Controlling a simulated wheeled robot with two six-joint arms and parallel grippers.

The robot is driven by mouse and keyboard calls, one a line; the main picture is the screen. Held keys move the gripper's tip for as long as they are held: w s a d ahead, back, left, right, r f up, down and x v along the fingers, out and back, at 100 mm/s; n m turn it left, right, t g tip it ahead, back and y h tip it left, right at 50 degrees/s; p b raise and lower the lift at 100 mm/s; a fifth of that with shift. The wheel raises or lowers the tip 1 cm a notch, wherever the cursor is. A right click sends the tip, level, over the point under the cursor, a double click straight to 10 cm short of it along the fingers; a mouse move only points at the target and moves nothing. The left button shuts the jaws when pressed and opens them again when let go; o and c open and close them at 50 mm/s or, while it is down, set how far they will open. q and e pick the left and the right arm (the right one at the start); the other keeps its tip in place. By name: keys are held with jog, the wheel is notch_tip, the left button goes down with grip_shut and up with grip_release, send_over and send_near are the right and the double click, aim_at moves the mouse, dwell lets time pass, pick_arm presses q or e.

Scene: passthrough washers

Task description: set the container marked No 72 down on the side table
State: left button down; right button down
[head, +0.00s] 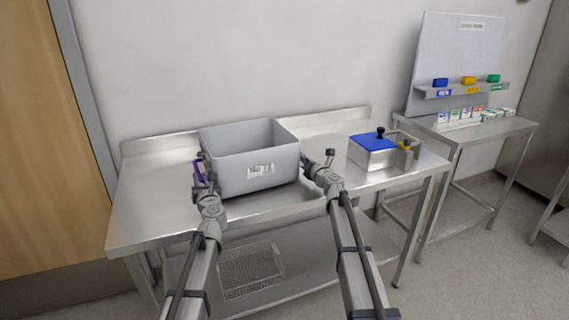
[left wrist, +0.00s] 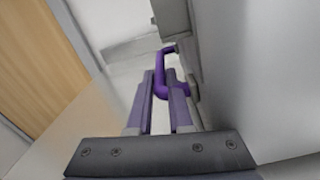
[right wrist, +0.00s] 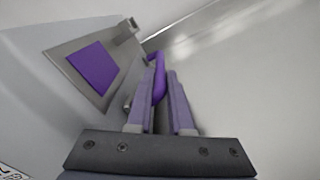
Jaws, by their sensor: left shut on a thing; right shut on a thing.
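My left gripper (head: 204,175) is shut on a purple handle (left wrist: 160,75) at the container's left side. My right gripper (head: 314,167) is shut on another purple handle (right wrist: 158,80) at its right side, beside a purple square on a metal plate (right wrist: 93,68). A second steel table (head: 505,130) stands further right.
A steel box with a blue lid (head: 373,143) stands on the first table's right end. A panel with a shelf of coloured blocks (head: 468,82) and several small boxes (head: 455,115) are at the second table. A wire basket (head: 250,270) lies on the lower shelf.

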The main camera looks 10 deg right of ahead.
pick_arm(q)
jog(key=shift+f+b, duration=0.6)
jog(key=shift+f, duration=0.15)
pick_arm(e)
jog(key=shift+f, duration=0.75)
pick_arm(q)
jog(key=c, duration=0.8)
grip_release()
pick_arm(e)
jog(key=c, duration=0.8)
grip_release()
pick_arm(q)
jog(key=shift+r, duration=0.1)
pick_arm(e)
jog(key=shift+r, duration=0.1)
pick_arm(q)
jog(key=shift+s, duration=0.1)
jog(key=v, duration=1.2)
pick_arm(e)
jog(key=shift+s, duration=0.15)
jog(key=v, duration=1.2)
